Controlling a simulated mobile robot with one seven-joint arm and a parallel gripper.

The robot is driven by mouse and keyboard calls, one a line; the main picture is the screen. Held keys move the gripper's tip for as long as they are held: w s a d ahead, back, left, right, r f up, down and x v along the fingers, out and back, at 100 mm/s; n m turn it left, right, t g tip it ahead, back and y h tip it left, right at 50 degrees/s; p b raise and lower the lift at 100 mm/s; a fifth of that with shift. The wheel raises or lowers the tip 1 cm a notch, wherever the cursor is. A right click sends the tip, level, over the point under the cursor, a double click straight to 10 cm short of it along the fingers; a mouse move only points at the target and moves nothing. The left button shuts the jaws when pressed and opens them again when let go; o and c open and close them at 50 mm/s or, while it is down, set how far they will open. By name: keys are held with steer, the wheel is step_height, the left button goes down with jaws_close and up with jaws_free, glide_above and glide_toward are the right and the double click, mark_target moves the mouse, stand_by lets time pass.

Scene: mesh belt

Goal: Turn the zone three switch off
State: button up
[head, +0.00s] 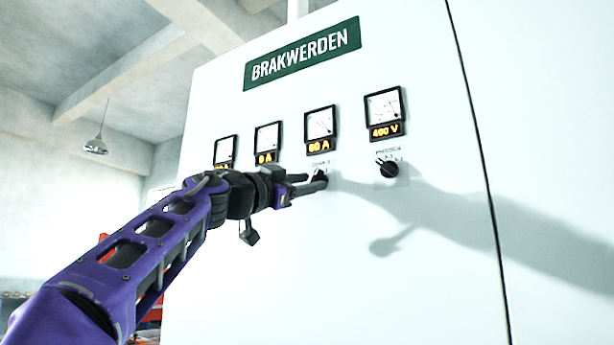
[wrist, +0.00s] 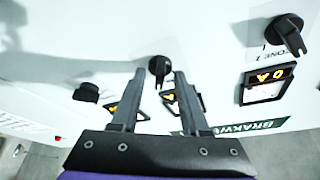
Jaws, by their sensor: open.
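The zone three switch (head: 320,174) is a black rotary knob on the white cabinet, below the third gauge. My gripper (head: 313,182) is at this knob, and its fingers partly cover it in the head view. In the wrist view the knob (wrist: 158,66) shows between the two spread fingertips of my gripper (wrist: 159,73), near their ends. The jaws are open, with a gap on each side of the knob. I cannot tell how deep the knob sits between them. The gauge above (head: 320,125) has a lit amber reading in A. The knob's markings are too small to read.
Right of it is another black knob (head: 387,167), below the 400 V gauge (head: 384,112). The zone 2 knob (wrist: 288,35) and its 0 A display (wrist: 268,84) show at the right in the wrist view. The cabinet face (head: 420,270) below is bare.

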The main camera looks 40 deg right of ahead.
jaws_close()
stand_by(0.3)
steer(key=shift+d+f+n+b, duration=0.1)
steer(key=shift+n+b, duration=0.3)
steer(key=shift+b, duration=0.15)
steer(key=shift+s+d+n+t+y+b, duration=0.1)
steer(key=shift+s+n+t+y+b, duration=0.25)
steer(key=shift+n+t+b, duration=1.75)
steer(key=shift+s+d+n+t+y+b, duration=0.1)
steer(key=shift+n+t+y+b, duration=0.5)
steer(key=shift+n, duration=2.85)
steer(key=shift+s+n+t+y+b, duration=0.3)
steer(key=shift+n+t+b, duration=1.2)
steer(key=shift+n, duration=1.25)
steer(key=shift+w, duration=0.1)
